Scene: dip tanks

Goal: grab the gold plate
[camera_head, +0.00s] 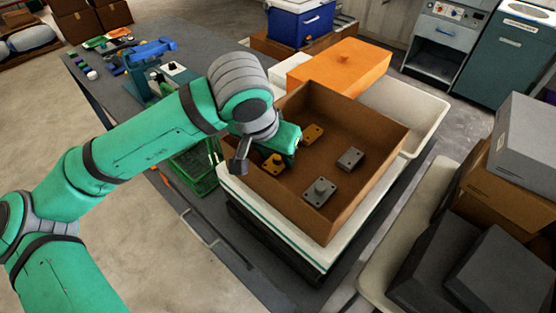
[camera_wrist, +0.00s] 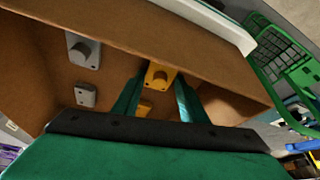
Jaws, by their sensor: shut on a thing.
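A gold plate with a raised knob (camera_head: 274,163) is in the brown open box (camera_head: 368,115), near its left wall. In the wrist view this gold plate (camera_wrist: 160,75) is between my two green fingertips. My gripper (camera_wrist: 158,82) is shut on it, seemingly by the knob; the exact contact is partly hidden. In the head view my gripper (camera_head: 281,153) reaches down inside the box. A second gold plate (camera_head: 313,133) lies farther back in the box, apart from my fingers; it also shows in the wrist view (camera_wrist: 144,108).
Two grey plates, one near the front (camera_head: 319,191) and one at the right (camera_head: 350,157), lie in the box. The box walls surround my gripper. An orange lidded box (camera_head: 345,68) stands behind, and a green basket (camera_head: 193,168) is at the left.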

